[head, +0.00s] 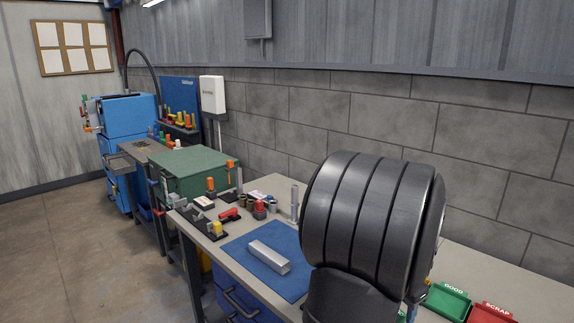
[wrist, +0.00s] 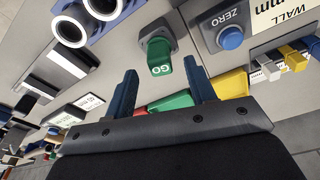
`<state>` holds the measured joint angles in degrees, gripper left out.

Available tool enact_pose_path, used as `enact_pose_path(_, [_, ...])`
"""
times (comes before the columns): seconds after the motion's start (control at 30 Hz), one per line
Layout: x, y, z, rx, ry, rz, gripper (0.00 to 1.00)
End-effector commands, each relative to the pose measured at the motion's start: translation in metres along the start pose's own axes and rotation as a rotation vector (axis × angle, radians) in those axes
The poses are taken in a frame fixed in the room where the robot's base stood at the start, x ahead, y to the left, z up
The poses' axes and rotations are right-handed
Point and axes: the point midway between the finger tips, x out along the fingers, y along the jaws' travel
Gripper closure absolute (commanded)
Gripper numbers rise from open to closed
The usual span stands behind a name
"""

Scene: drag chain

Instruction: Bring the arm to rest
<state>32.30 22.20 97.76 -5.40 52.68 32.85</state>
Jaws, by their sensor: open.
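My gripper (wrist: 160,84) shows in the wrist view as two blue fingers standing wide apart. It is open, and nothing is held between the fingers. A green block marked GO (wrist: 158,56) on a grey base lies just beyond the fingertips, apart from them as far as I can tell. In the head view my dark ribbed arm link fills the right foreground and hides part of the bench. My gripper does not show there.
In the head view a metal bar (head: 268,257) lies on a blue mat (head: 243,263). Green GOOD (head: 446,301) and red SCRAP (head: 490,314) bins are at lower right.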

Motion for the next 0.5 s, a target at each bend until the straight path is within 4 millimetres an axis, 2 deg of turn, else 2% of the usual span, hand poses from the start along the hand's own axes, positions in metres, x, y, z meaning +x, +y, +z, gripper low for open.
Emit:
enact_pose_path(0.03, [0.011,0.001,0.001,0.0,-0.004,0.002,0.49])
enact_pose_path(0.2, [0.043,0.001,0.001,0.0,-0.004,0.002,0.49])
enact_pose_path(0.3, [0.019,0.0,-0.004,0.001,0.004,-0.003,0.49])
enact_pose_path(0.5, [-0.002,0.0,-0.006,0.0,0.001,-0.001,0.49])
